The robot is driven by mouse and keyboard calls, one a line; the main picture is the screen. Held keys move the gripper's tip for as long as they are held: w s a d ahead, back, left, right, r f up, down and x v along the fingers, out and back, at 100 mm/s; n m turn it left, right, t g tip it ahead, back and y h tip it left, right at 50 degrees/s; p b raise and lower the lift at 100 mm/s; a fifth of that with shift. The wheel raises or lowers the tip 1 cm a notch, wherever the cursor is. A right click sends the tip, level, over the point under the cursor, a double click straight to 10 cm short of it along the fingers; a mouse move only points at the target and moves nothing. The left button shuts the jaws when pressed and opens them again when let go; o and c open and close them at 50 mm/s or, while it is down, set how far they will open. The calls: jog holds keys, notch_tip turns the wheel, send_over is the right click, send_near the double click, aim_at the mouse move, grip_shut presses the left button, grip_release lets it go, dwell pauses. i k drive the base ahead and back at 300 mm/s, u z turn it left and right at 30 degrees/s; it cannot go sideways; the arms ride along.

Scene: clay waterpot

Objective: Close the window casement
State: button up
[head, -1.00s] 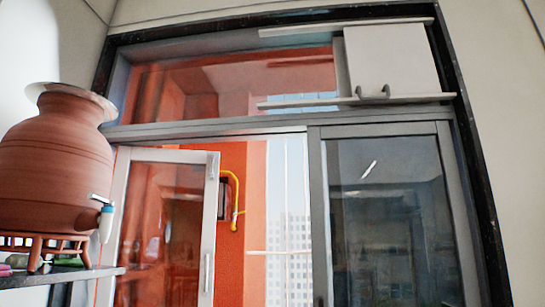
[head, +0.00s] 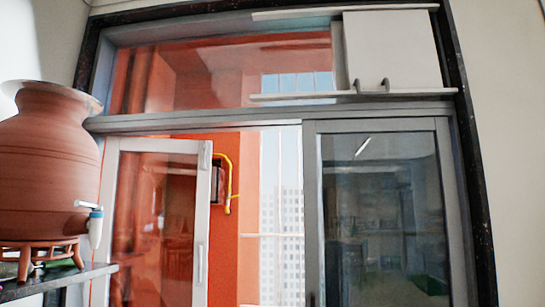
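The window casement (head: 203,225) is a white-framed glass panel at the left of the window opening. It stands ajar, with a handle (head: 201,262) on its right-hand stile. An open gap to the right of it shows the outside. A second, grey-framed glass panel (head: 385,215) fills the right side of the window; it appears to sit in line with the frame. My gripper is not in view.
A clay waterpot (head: 45,160) with a tap (head: 93,222) stands on a clay stand (head: 45,252) on a shelf (head: 60,280) at the left, close to the casement. A dark frame surrounds the window.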

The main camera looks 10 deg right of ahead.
aim_at(115, 145)
jog(key=u, duration=0.8)
jog(key=k, duration=0.5)
jog(key=z, duration=0.6)
jog(key=i, duration=0.95)
jog(key=u, duration=0.05)
